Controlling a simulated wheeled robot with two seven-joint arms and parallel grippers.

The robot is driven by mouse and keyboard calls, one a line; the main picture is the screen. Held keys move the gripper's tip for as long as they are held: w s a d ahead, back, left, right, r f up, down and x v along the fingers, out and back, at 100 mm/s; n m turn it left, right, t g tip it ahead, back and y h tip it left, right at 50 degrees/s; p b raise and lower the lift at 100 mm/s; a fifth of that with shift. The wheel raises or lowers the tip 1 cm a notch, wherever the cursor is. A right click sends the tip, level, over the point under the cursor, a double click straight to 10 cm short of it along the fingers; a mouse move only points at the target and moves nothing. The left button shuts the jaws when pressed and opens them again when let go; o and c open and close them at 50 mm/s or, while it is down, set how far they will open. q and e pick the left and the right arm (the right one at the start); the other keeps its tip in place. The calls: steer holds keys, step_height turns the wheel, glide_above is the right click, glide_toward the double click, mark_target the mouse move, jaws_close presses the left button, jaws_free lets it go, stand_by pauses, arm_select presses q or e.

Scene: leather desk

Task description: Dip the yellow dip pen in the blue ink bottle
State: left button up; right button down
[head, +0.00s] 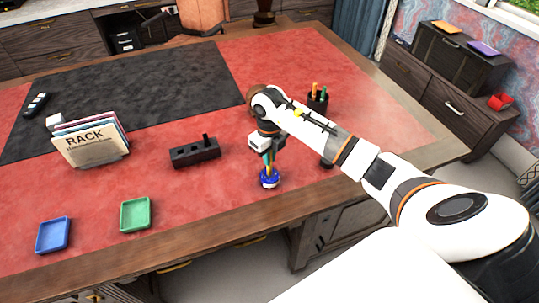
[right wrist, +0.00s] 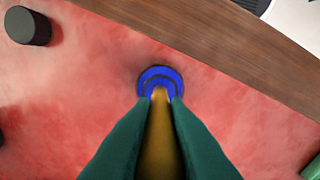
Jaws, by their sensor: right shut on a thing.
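The blue ink bottle (head: 269,181) stands upright on the red desk surface near its front edge. It also shows in the right wrist view (right wrist: 146,76) as blue rings straight below the fingers. My right gripper (head: 268,157) is above the bottle, its green fingers shut on the yellow dip pen (right wrist: 159,135). The pen points down, and its lower end overlaps the bottle's mouth in both views. How deep the tip sits is hidden. My left gripper is not in view.
A black block with holes (head: 195,152) stands left of the bottle. A pen cup (head: 317,100) is behind my right arm. A dark cylinder (right wrist: 28,26) stands near the bottle. Green (head: 135,214) and blue (head: 53,235) trays and a book rack (head: 90,148) are farther left.

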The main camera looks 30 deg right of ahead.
steer(key=shift+f+b, duration=0.3)
steer(key=shift+f, duration=0.1)
stand_by(1.2)
steer(key=shift+r+p, duration=2.45)
steer(key=shift+r, duration=1.1)
